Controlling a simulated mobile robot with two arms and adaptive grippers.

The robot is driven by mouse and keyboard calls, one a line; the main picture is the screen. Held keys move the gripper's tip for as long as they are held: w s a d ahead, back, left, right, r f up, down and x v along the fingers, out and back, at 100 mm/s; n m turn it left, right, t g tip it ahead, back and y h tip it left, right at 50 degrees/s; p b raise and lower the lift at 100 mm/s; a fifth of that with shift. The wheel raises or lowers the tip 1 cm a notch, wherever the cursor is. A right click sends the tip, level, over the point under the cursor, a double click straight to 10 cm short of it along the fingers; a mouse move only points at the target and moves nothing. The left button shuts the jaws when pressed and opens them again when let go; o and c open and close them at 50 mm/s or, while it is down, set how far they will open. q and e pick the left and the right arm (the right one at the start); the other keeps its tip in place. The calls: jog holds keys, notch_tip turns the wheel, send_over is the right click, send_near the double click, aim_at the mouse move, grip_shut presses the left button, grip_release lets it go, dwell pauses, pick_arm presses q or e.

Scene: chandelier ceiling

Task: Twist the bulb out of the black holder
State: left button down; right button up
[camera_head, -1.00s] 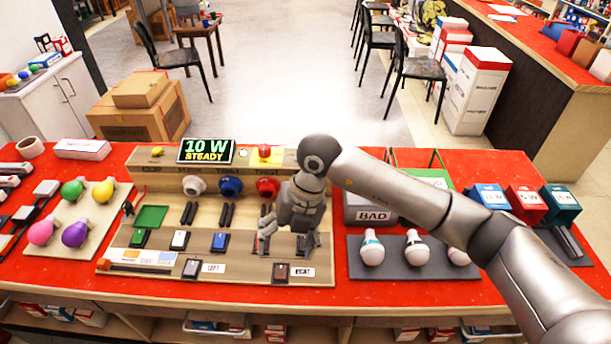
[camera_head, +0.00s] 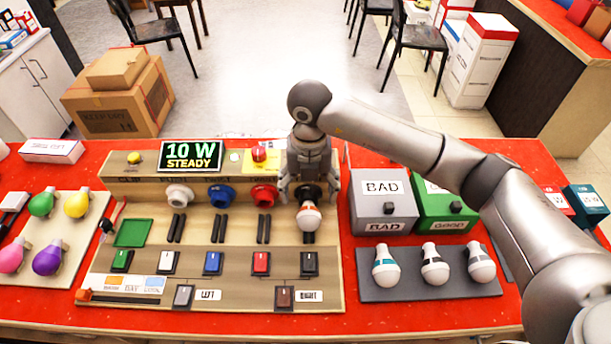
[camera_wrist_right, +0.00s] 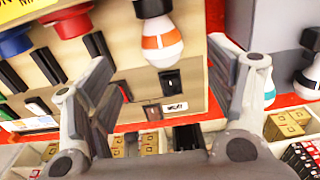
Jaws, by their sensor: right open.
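A white bulb with an orange band (camera_head: 309,217) sits in the black holder (camera_head: 308,193), at the right end of the row of holders on the test board. In the right wrist view the bulb (camera_wrist_right: 160,42) hangs from the black holder (camera_wrist_right: 152,8). My right gripper (camera_head: 309,190) is open over the holder, one finger on each side. In the right wrist view the gripper (camera_wrist_right: 158,68) shows wide open, with the bulb between the finger lines and apart from both. My left gripper is not in view.
White, blue and red holders (camera_head: 264,194) stand in a row left of the bulb. A grey BAD box (camera_head: 383,226) and a green box (camera_head: 441,224) stand to the right, behind a grey tray (camera_head: 400,293) with several bulbs. Switches line the board's front.

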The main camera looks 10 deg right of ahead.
aim_at(309, 211)
jog(key=shift+s+f, duration=0.2)
jog(key=shift+f, duration=0.1)
jog(key=f, duration=0.1)
jog(key=f+p, duration=0.1)
jog(key=f, duration=0.2)
jog(key=shift+s, duration=0.35)
jog(key=f+p, duration=0.1)
jog(key=f, duration=0.3)
jog(key=shift+w, duration=0.2)
jog(key=shift+f, duration=0.9)
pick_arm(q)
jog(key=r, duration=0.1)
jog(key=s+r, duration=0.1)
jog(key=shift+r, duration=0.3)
